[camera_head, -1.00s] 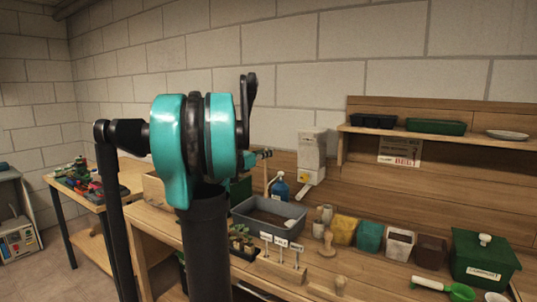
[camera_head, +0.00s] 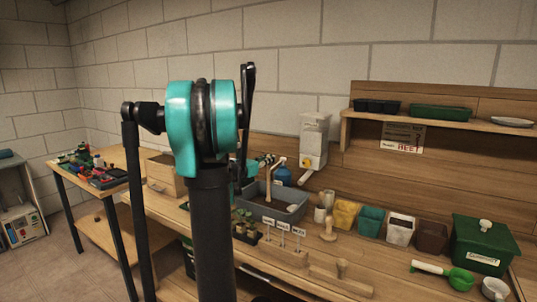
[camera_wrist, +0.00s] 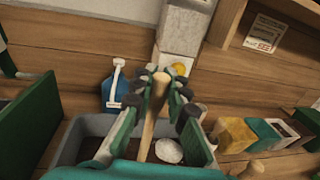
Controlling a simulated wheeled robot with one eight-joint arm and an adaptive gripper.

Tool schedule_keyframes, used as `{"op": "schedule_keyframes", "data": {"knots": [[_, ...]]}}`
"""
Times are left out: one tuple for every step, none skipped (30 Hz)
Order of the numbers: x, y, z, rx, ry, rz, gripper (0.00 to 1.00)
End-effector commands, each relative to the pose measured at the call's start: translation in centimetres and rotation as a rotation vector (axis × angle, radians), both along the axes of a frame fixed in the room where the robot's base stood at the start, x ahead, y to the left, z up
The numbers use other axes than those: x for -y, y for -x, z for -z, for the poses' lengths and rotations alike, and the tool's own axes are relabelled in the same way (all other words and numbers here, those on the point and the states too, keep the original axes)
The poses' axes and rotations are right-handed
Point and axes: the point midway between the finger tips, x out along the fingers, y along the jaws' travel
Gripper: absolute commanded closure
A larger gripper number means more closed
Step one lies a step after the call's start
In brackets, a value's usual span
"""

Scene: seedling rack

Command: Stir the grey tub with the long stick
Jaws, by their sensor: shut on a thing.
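The grey tub (camera_head: 254,208) stands on the bench and holds dark soil with a pale, roundish patch on it. Its rim also shows in the wrist view (camera_wrist: 70,146). My gripper (camera_head: 266,160) is above the tub's back part, partly hidden by my arm. In the wrist view, my gripper (camera_wrist: 160,92) has its dark fingers shut on either side of the long wooden stick (camera_wrist: 150,125). In the head view the stick (camera_head: 272,186) slants down over the tub. I cannot tell whether its lower end touches the soil.
A blue bottle (camera_head: 284,176) stands behind the tub, beside a white wall dispenser (camera_head: 313,145). Labelled markers in a wooden block (camera_head: 283,252) stand in front. Small pots (camera_head: 370,221) and a green lidded box (camera_head: 482,246) are to the right.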

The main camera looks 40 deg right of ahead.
Motion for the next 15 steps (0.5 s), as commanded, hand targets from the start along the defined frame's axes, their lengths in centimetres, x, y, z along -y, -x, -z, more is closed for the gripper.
{"op": "schedule_keyframes", "data": {"knots": [[0.0,0.0,0.5,0.000,0.000,0.000,1.00],[0.0,0.0,0.8,0.000,0.000,0.000,1.00],[0.0,0.0,1.1,0.000,0.000,0.000,1.00],[0.0,0.0,1.4,0.000,0.000,0.000,1.00],[0.0,0.0,1.7,0.000,0.000,0.000,1.00],[0.0,0.0,2.0,0.000,0.000,0.000,1.00],[0.0,0.0,2.3,0.000,0.000,0.000,1.00],[0.0,0.0,2.6,0.000,0.000,0.000,1.00],[0.0,0.0,2.9,0.000,0.000,0.000,1.00],[0.0,0.0,3.2,0.000,0.000,0.000,1.00],[0.0,0.0,3.5,0.000,0.000,0.000,1.00],[0.0,0.0,3.8,0.000,0.000,0.000,1.00],[0.0,0.0,4.1,0.000,0.000,0.000,1.00],[0.0,0.0,4.3,0.000,0.000,0.000,1.00],[0.0,0.0,4.6,0.000,0.000,0.000,1.00]]}}
